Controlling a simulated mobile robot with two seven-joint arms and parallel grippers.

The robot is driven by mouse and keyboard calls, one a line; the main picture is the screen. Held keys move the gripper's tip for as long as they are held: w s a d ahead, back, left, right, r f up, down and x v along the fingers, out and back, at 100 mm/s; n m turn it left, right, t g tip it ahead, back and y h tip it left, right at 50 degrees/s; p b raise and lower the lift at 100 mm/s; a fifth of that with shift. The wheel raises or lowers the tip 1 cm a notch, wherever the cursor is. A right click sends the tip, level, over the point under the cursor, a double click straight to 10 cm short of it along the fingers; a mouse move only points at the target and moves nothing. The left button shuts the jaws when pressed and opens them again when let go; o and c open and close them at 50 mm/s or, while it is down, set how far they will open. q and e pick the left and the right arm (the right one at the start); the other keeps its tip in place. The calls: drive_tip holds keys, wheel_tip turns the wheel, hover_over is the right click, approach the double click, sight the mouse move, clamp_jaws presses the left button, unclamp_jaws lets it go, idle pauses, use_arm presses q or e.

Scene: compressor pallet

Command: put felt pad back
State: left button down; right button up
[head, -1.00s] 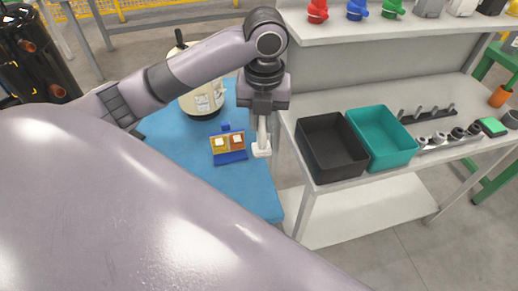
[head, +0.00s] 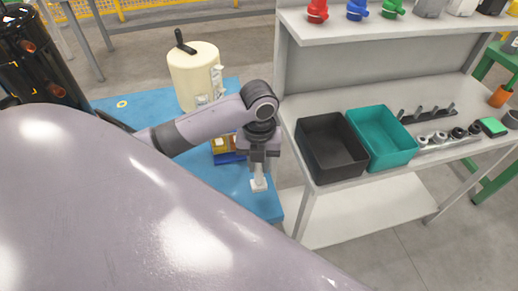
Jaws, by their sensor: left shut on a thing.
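My left gripper (head: 258,178) points down over the right edge area of the blue pallet top (head: 150,112). It is shut on a small white piece, which looks like the felt pad (head: 259,186); the gripper hides part of it. Whether the piece touches the blue surface I cannot tell. A blue holder (head: 229,158) with a yellow and an orange block stands to the left of the gripper, partly covered by my left arm. A cream compressor tank (head: 194,75) with a black handle stands behind it. My right gripper is not in view.
A grey workbench (head: 310,187) on the right carries a black bin (head: 330,148), a teal bin (head: 383,138), a peg rack and several small fittings. Red, blue and green parts stand on its upper shelf (head: 400,27).

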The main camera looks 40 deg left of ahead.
sight(259, 176)
use_arm(q)
drive_tip(key=shift+f, duration=2.65)
drive_tip(key=c, duration=0.9)
unclamp_jaws()
drive_tip(key=shift+c, duration=0.2)
